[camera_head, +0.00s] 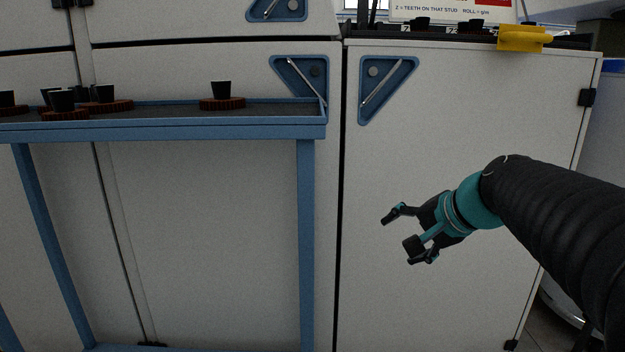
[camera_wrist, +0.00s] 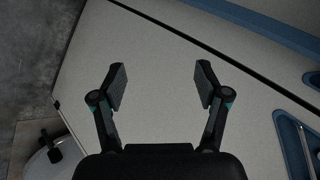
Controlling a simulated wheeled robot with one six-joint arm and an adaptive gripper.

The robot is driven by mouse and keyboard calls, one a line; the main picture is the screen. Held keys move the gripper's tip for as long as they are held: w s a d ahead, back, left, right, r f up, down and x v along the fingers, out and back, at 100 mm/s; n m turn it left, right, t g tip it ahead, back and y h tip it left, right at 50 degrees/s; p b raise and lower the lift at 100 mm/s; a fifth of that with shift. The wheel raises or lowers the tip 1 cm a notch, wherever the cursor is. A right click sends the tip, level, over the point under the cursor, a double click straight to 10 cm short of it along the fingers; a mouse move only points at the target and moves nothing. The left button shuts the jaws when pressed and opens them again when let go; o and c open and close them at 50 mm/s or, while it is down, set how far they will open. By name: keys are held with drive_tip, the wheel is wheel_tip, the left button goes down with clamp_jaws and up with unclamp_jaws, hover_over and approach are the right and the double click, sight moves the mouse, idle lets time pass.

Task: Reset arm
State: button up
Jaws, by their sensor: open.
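My gripper (camera_head: 402,237) is at the right of the head view, in front of the white cabinet door (camera_head: 455,130). It points left, with its fingers spread apart and nothing between them. In the wrist view my gripper (camera_wrist: 160,88) also shows open and empty, with the pale cabinet panel (camera_wrist: 160,45) behind it. My arm comes in from the right edge of the head view.
A blue-framed table (camera_head: 230,131) stands at the left, with several black cups on reddish-brown toothed discs (camera_head: 222,104). A yellow object (camera_head: 523,38) lies on the dark ledge at upper right. Blue recessed handles (camera_head: 386,88) mark the doors. Grey floor (camera_wrist: 35,60) shows in the wrist view.

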drive_tip(key=s+f+n+g+h+p, duration=0.1)
drive_tip(key=s+f+n+h+p, duration=0.1)
drive_tip(key=s, duration=0.8)
drive_tip(key=s+f+n+g+h+p, duration=0.1)
drive_tip(key=s+f+n+h+p, duration=0.1)
drive_tip(key=s+f+n+p, duration=0.2)
drive_tip(key=shift+s+a+f+n+h, duration=0.35)
drive_tip(key=shift+s+n, duration=1.25)
drive_tip(key=shift+s, duration=1.85)
